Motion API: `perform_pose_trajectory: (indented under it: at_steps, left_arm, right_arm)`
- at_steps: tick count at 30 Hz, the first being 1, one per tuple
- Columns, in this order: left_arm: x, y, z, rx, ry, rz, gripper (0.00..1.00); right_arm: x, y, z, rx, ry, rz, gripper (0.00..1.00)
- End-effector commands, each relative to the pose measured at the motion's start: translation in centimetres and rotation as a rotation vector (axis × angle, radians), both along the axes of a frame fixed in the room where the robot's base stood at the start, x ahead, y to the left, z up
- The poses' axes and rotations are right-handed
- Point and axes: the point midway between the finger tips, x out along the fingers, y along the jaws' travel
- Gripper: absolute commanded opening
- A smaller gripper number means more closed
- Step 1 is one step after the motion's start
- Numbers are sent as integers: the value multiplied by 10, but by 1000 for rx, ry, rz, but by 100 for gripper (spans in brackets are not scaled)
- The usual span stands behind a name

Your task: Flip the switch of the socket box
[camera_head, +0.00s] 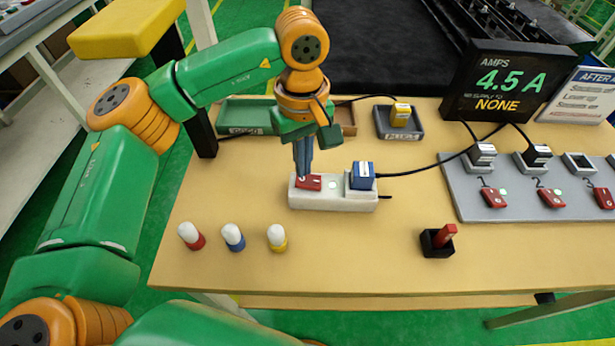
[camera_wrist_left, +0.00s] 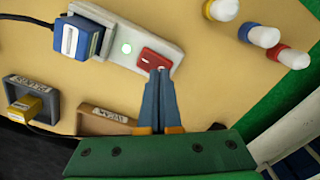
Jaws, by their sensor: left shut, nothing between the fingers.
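The white socket box (camera_head: 333,199) lies on the table with a red rocker switch (camera_head: 312,182) at its left end. A pale green light (camera_head: 333,185) shows on its top, and a blue plug (camera_head: 363,176) sits in its right end. My left gripper (camera_head: 303,173) is shut and empty, pointing down at the switch's left part. In the left wrist view the fingertips (camera_wrist_left: 160,70) overlap the near edge of the red switch (camera_wrist_left: 154,59); they look to be at or just above it, and I cannot tell whether they touch. My right gripper is not in view.
A yellow plug (camera_head: 401,110) sits in a grey tray. Three white-topped pegs, including a blue one (camera_head: 233,237), stand front left. A black holder (camera_head: 436,243) with a red piece stands front right. A grey panel (camera_head: 470,207) with switches and an amps display (camera_head: 497,85) are right.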

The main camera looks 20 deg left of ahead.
Motion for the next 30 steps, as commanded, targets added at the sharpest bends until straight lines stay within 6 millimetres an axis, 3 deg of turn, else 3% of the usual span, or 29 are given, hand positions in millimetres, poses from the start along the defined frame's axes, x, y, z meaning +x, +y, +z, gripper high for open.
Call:
perform_pose_trajectory:
  at_steps: [30]
  left_arm:
    - [0, 0, -16, 0, 0, 0, 0]
  right_arm:
    - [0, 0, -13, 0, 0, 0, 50]
